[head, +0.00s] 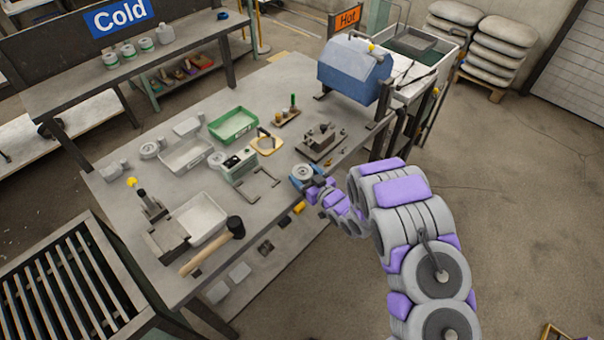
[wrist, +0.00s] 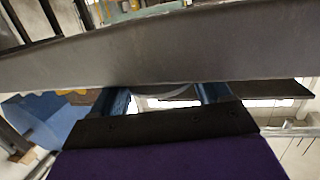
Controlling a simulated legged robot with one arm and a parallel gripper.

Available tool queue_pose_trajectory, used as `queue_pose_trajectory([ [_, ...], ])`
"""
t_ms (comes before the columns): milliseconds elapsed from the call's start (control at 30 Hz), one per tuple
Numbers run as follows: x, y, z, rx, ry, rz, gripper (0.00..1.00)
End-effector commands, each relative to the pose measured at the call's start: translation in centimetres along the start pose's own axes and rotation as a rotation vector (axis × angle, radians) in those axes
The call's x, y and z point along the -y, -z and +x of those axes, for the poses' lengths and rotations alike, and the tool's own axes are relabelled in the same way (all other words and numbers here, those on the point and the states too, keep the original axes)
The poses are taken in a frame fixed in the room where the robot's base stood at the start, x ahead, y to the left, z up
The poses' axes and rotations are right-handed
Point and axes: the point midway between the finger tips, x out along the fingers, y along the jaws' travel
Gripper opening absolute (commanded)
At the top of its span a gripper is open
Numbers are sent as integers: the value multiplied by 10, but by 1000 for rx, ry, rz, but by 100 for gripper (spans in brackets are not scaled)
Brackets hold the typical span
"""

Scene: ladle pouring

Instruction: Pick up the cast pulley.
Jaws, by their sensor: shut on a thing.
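The cast pulley (head: 303,171) is a round grey piece at the table's right edge in the head view. My gripper (head: 306,180) is shut on it, with blue fingers beside it. In the wrist view my gripper (wrist: 164,93) has its two blue fingers apart, with a curved grey rim (wrist: 180,93) between them. Most of the pulley is hidden there behind a wide grey band. I cannot tell whether the pulley touches the tabletop.
The workbench (head: 110,195) holds a green tray (head: 232,124), grey trays, a vise-like block (head: 320,140) and a mallet (head: 235,227). A blue box (head: 354,70) stands at its far end near the Hot sign (head: 347,17).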

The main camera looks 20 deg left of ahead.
Motion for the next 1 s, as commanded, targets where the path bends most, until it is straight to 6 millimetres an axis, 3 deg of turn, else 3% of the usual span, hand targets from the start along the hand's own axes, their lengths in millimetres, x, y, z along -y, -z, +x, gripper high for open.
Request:
queue_pose_trajectory([
  [100,0,0,0,0,0,0,40],
  [467,0,5,0,-2,0,-1,40],
  [767,0,37,-5,-3,1,-3,40],
  [1000,-12,33,-59,4,-5,3,40],
])
